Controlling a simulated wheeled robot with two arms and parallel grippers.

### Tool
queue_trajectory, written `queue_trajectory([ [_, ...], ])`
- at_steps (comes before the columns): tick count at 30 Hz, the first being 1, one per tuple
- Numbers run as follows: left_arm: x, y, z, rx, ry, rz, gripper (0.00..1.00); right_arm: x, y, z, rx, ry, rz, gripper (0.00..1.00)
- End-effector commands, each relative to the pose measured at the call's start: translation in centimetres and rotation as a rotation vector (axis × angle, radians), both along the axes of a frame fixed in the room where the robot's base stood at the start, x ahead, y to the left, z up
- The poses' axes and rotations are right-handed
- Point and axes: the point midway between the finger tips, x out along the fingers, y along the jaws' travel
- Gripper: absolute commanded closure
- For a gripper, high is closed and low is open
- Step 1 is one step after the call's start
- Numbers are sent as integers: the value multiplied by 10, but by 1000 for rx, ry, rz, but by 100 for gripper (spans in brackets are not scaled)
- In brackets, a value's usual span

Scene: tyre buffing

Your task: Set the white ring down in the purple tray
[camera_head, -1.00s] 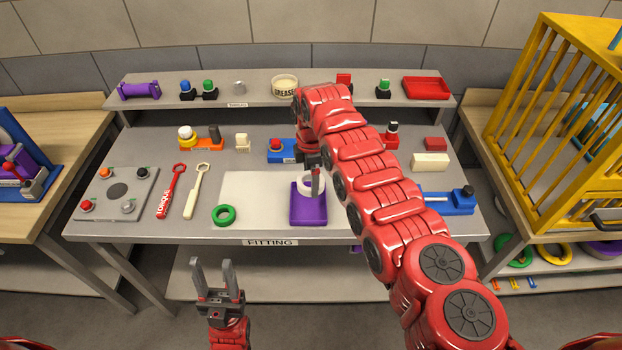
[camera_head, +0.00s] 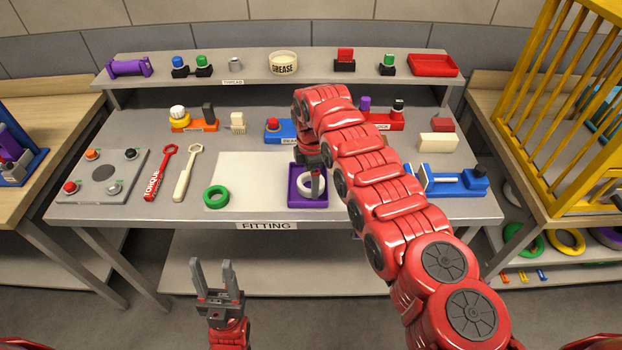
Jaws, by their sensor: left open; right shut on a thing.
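The white ring (camera_head: 304,182) is in the grasp of my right gripper (camera_head: 316,185), which is shut on its near right side. The ring appears over or inside the purple tray (camera_head: 308,202); I cannot tell whether it touches the tray's floor. The tray lies on the bench at the right part of a pale mat. My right arm reaches in from the right and hides part of the bench behind the tray. My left gripper (camera_head: 217,275) is open and empty in front of the bench, below its front edge.
A green ring (camera_head: 216,196) lies at the mat's left front corner. A white wrench (camera_head: 188,172) and a red torque wrench (camera_head: 161,172) lie further left. A blue clamp (camera_head: 450,181) is right of my arm. The pale mat (camera_head: 250,177) is clear in its middle.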

Motion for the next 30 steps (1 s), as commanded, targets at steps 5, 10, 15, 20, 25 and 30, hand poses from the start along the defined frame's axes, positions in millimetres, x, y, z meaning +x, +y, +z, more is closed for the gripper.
queue_trajectory([
  [5,0,0,-1,0,0,0,50,0,0,0,0,0,0,99],
  [10,0,0,-4,0,0,0,50,0,0,-4,0,0,0,99],
  [15,0,0,-9,0,0,0,50,0,0,-9,0,0,0,99],
  [20,0,0,-10,0,0,0,50,0,0,-10,0,0,0,3],
  [25,0,0,-10,0,0,0,50,0,0,-10,0,1,0,3],
  [30,0,0,-10,0,0,0,50,0,0,-10,0,1,0,3],
])
